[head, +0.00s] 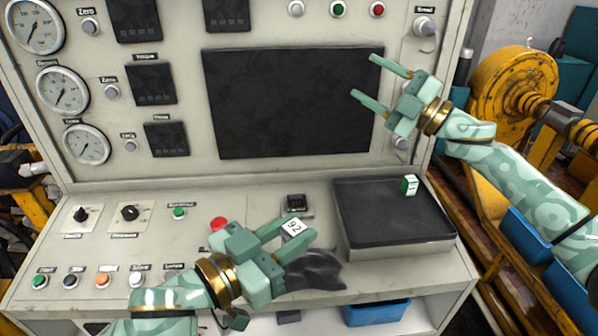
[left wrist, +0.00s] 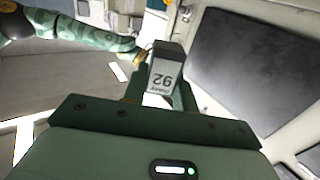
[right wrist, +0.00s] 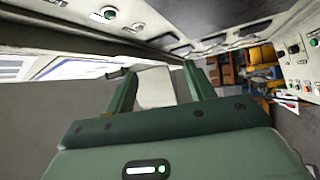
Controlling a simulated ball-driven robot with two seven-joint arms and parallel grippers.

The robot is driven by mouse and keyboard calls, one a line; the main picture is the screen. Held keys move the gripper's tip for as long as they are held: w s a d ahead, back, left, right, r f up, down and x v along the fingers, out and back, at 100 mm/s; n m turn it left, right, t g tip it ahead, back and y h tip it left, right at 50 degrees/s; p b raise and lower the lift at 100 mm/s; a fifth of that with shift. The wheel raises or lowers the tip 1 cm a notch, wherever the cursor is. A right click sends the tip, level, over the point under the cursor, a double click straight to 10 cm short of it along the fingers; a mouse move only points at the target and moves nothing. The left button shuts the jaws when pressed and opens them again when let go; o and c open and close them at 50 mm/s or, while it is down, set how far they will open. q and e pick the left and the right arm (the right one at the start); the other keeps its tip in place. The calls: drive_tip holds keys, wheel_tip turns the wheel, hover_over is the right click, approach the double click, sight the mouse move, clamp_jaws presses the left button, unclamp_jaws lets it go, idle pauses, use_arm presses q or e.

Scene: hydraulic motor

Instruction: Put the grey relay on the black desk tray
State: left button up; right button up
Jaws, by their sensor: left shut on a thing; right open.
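The grey relay (head: 293,227), with a white face marked 92, is between the fingers of my left gripper (head: 304,228), which is shut on it. It also shows in the left wrist view (left wrist: 165,74), with its dark grey end outward. They are over the desk, left of the black desk tray (head: 357,232). The tray has a dark top and pale sides, and a small green-and-white box (head: 410,186) stands on it. My right gripper (head: 364,76) is open and empty in front of the dark screen's upper right, well above the tray.
A red button (head: 219,223) and other knobs are to the left. Most of the tray's top is clear. A blue bin (head: 376,313) is below.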

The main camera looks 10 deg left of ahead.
drive_tip(key=s+a+r+n+g, duration=0.3)
drive_tip(key=s+a+n+g, duration=0.6)
use_arm(q)
drive_tip(key=shift+a, duration=0.1)
use_arm(e)
drive_tip(key=n+t+h, duration=0.1)
drive_tip(key=n+h, duration=0.8)
drive_tip(key=h, duration=1)
hover_over(291, 228)
drive_tip(key=s+d, duration=0.1)
wheel_tip(291, 228, down, 7)
drive_tip(key=shift+d+f, duration=0.1)
drive_tip(key=shift+f, duration=0.2)
drive_tip(key=f, duration=0.3)
drive_tip(key=a+f, duration=0.1)
drive_tip(key=f, duration=0.3)
drive_tip(key=w+f, duration=0.1)
drive_tip(key=f, duration=0.3)
drive_tip(key=shift+w+a, duration=0.1)
drive_tip(key=shift+a, duration=0.1)
drive_tip(key=shift+c, duration=0.3)
